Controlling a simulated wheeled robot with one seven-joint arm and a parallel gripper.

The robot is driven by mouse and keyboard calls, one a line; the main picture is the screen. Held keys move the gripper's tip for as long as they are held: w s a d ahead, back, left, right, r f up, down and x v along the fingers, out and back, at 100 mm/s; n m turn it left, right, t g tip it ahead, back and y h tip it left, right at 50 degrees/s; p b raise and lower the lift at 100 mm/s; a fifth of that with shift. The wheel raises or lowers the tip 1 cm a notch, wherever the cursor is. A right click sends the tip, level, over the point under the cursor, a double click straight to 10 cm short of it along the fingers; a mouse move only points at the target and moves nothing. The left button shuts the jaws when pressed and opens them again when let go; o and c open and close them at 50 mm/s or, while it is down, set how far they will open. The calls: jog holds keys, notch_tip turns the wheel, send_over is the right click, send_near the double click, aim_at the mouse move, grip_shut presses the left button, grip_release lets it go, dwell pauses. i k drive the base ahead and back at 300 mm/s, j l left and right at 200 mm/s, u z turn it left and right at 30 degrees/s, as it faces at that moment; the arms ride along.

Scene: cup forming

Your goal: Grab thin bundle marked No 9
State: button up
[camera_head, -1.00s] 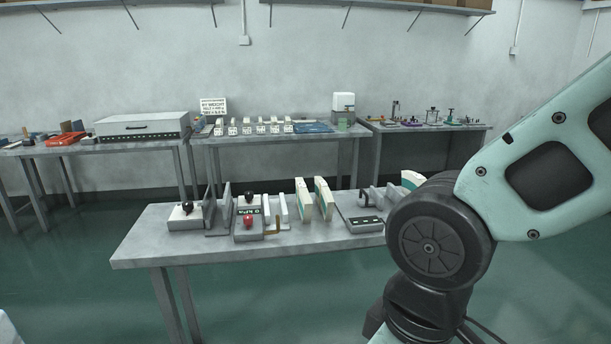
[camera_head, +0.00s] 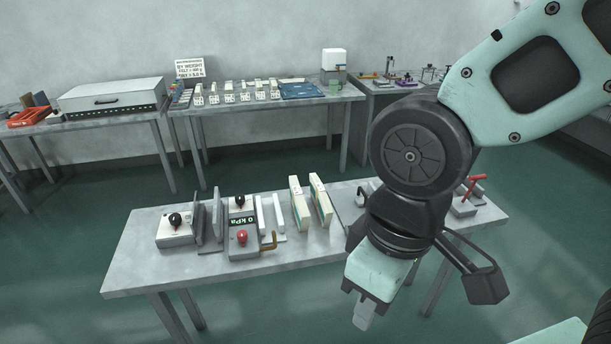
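Two thin, cream upright bundles stand side by side on the near table, a left one (camera_head: 299,203) and a right one (camera_head: 320,201). A row of several small white marked pieces (camera_head: 230,92) stands on the back table. No number can be read on any of these, so I cannot tell which is No 9. My gripper (camera_head: 363,314) hangs in front of the near table's front edge, to the right of and nearer than the cream bundles, apart from them. Its fingers are small and seen at an angle; their opening is unclear. My arm hides part of the near table's right side.
The near table (camera_head: 140,262) also bears a device with a black knob (camera_head: 175,232), a gauge reading 0 kPa (camera_head: 240,222) and a red-handled tool (camera_head: 470,190). A sign (camera_head: 190,68), a blue mat (camera_head: 302,90) and a grey case (camera_head: 110,97) are on the back tables.

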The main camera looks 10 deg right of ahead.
aim_at(300, 210)
jog(key=i+j, duration=0.2)
jog(key=j, duration=0.2)
jog(key=i+j, duration=0.45)
jog(key=j, duration=0.3)
jog(key=i+j+z, duration=0.1)
jog(key=j, duration=0.3)
jog(key=i+j, duration=0.5)
jog(key=j, duration=0.3)
